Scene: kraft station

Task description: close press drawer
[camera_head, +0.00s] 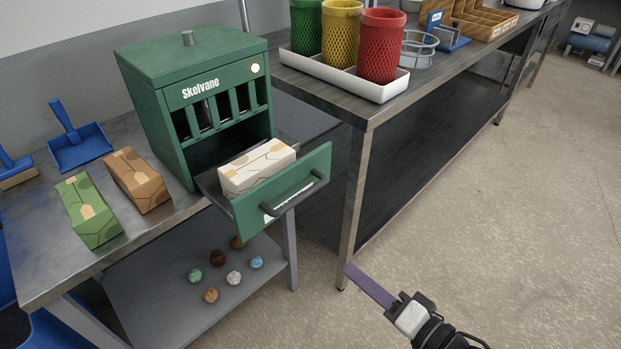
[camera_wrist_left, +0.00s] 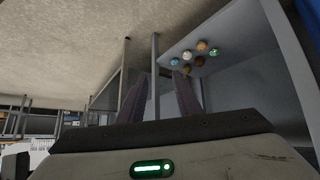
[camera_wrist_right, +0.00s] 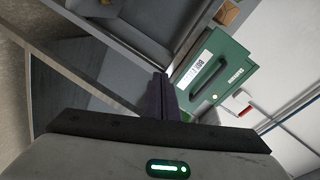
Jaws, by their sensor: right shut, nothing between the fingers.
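The green press (camera_head: 160,65) stands on the metal table. Its drawer (camera_head: 245,207) is pulled out toward the front right, with a dark bar handle (camera_head: 295,194) on its green front. A white patterned box (camera_head: 257,167) sits in the drawer. My right gripper (camera_head: 352,271) is shut and empty, low and to the right of the drawer, apart from the handle. The right wrist view shows its closed fingers (camera_wrist_right: 164,96) with the handle (camera_wrist_right: 207,80) beyond them. My left gripper (camera_wrist_left: 158,92) shows only in the left wrist view, fingers apart, nothing between them.
A green box (camera_head: 90,212) and a brown box (camera_head: 137,180) lie left of the press, near a blue dustpan (camera_head: 80,147). Several small balls (camera_head: 234,278) lie on the lower shelf. A second table (camera_head: 350,113) carries a white tray (camera_head: 400,88) with baskets. The floor at right is clear.

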